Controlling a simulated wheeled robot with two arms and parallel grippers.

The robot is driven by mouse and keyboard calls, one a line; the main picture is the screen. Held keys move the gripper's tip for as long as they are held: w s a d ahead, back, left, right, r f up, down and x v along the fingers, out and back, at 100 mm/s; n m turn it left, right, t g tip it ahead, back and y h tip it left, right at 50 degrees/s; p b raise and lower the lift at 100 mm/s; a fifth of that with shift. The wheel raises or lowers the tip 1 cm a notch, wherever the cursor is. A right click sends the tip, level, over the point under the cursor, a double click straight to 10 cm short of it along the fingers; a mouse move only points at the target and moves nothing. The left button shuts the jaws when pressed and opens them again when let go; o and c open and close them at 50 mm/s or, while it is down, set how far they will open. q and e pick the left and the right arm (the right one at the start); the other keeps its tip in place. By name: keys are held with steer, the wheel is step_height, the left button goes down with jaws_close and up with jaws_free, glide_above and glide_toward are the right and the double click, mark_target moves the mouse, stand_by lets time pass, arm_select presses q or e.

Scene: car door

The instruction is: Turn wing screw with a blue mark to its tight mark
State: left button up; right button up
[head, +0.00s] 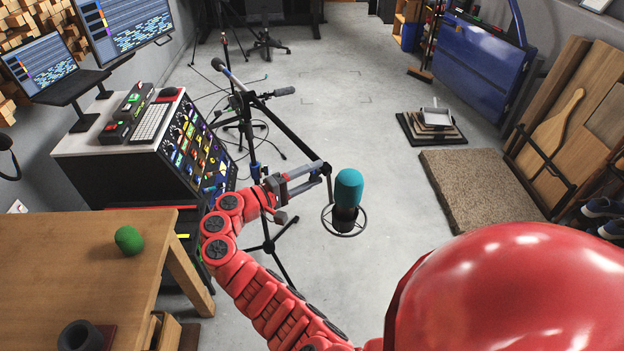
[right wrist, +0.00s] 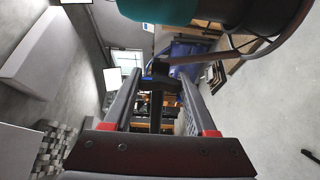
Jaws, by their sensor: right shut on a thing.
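My right gripper (head: 318,173) reaches from my red arm to the lower end of the microphone boom, beside the teal microphone (head: 348,187). In the right wrist view its two grey fingers (right wrist: 160,80) point away from the camera. A small dark wing screw (right wrist: 158,69) with a blue mark sits between the fingertips, and the fingers are shut on it. A tight mark cannot be made out. In the head view the screw is hidden by the fingers. The microphone's teal cover (right wrist: 158,10) fills the top of the wrist view. My left gripper is not in view.
The black boom (head: 285,130) slopes up left to a tripod stand. A mixing desk (head: 190,150) stands left of it. A wooden table (head: 80,250) with a green ball (head: 129,240) is at lower left. The grey floor (head: 350,110) beyond is largely free.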

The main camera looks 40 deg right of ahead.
stand_by(0.3)
steer(key=o, duration=1.4)
steer(key=shift+c, duration=0.2)
steer(key=a+b, duration=0.4)
steer(key=a, duration=1.3)
steer(key=shift+w+a, duration=0.25)
steer(key=shift+w+f, duration=0.1)
